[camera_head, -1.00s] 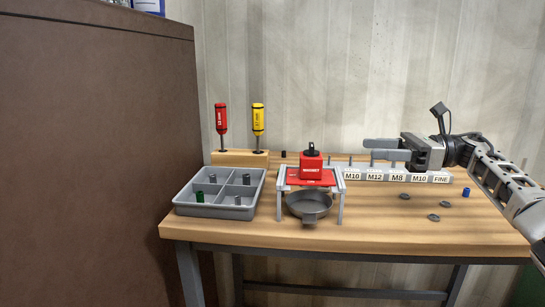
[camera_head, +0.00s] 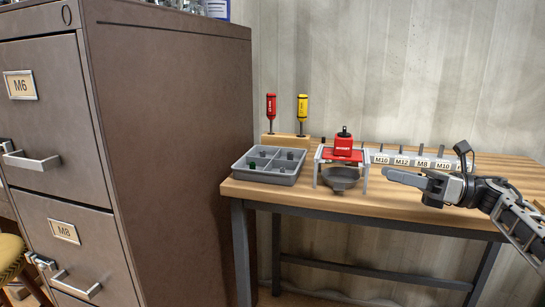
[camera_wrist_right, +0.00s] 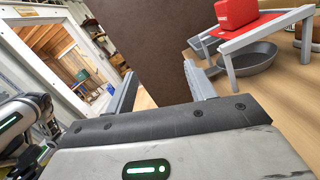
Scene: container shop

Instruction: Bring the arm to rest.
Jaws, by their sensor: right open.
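My right gripper (camera_head: 404,180) is in front of the bench's right part in the head view, its fingers pointing left. It is open and holds nothing. In the right wrist view its two fingers (camera_wrist_right: 165,90) stand apart with nothing between them. The wooden bench (camera_head: 300,197) lies behind and below the gripper. My left gripper does not show in the head view; an arm link of mine shows at the left edge of the right wrist view.
A red block (camera_head: 343,143) sits on a small red-topped stand (camera_head: 330,155) with a dark pan (camera_head: 340,178) beneath. A grey divided tray (camera_head: 270,176), two screwdrivers and a labelled rack (camera_head: 400,160) stand on the bench. A brown cabinet (camera_head: 180,130) stands left.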

